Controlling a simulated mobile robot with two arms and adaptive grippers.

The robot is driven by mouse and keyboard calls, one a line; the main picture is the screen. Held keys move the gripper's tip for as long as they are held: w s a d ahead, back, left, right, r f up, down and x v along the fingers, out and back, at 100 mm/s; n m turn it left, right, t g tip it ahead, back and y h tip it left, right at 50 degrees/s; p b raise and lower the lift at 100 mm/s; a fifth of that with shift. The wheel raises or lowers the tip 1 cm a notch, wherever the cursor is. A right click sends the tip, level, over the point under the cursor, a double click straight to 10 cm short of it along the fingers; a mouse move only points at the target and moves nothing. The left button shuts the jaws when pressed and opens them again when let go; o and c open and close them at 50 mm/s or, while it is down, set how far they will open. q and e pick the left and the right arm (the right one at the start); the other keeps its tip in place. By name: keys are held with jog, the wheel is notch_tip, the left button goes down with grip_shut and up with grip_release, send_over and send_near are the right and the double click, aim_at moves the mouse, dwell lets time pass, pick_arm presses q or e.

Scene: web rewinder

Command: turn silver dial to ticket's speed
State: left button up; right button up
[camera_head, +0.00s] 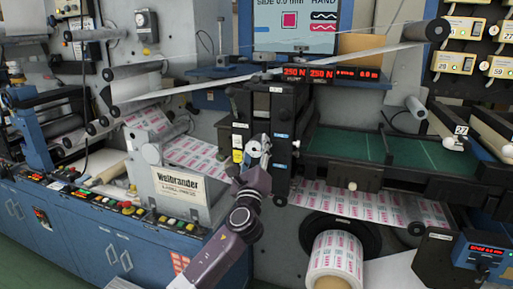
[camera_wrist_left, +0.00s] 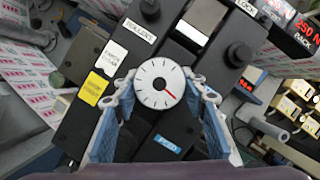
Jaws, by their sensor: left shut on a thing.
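The silver dial (camera_wrist_left: 158,83) has a white face with black ticks and a red pointer toward its lower right. It sits on a black control block (camera_wrist_left: 130,125). My left gripper (camera_wrist_left: 161,87) is shut on the dial, one blue-padded finger at each side of it. In the head view my left gripper (camera_head: 256,152) reaches up to the front of the black block (camera_head: 283,130) and covers most of the dial. My right gripper is not in view. I cannot make out a ticket with a speed on it.
A black knob (camera_wrist_left: 238,54) and a blue label (camera_wrist_left: 167,144) are on the same block. Red number displays (camera_head: 307,73) stand above it. A printed roll (camera_head: 335,262) lies below. The Weilbrander panel (camera_head: 180,188) is close to the left of my arm.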

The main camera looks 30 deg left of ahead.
pick_arm(q)
jog(key=n+g, duration=0.1)
jog(key=n, duration=0.1)
jog(key=n+y+p, duration=0.1)
jog(key=n, duration=0.1)
jog(key=shift+r+n+g, duration=0.2)
jog(key=shift+n+g, duration=0.2)
jog(key=n+g+p, duration=0.1)
jog(key=n, duration=0.2)
jog(key=shift+d+p, duration=0.1)
jog(key=shift+p, duration=0.2)
jog(key=n+g+p, duration=0.2)
jog(key=n+p, duration=0.1)
jog(key=n, duration=0.1)
jog(key=shift+r+n, duration=0.1)
jog(key=shift+n, duration=0.2)
jog(key=shift+n+h+p, duration=0.3)
jog(key=shift+n+p, duration=0.25)
jog(key=shift+n, duration=0.15)
jog(key=o, duration=1.2)
jog(key=shift+c, duration=0.2)
